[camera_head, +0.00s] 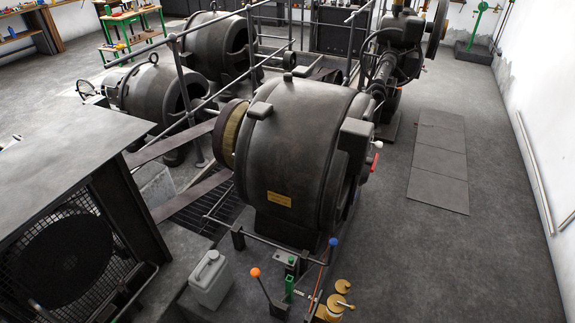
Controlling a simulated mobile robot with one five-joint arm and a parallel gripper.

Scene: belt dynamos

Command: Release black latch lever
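I cannot pick out a black latch lever for certain. At the front of the large dark dynamo (295,150), a dark lever with an orange knob (255,273) leans to the left. A lever with a blue knob (333,242) stands right of it. Between them is a small green upright part (289,289). A handle with a red grip (375,163) sticks out from the dynamo's right side, with a white knob above it. My gripper is not in view.
A grey jerrycan (211,279) stands left of the levers, and brass oil cans (339,302) stand right. A machine with a caged fan (66,262) fills the left. Belts (190,195) and railings run behind.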

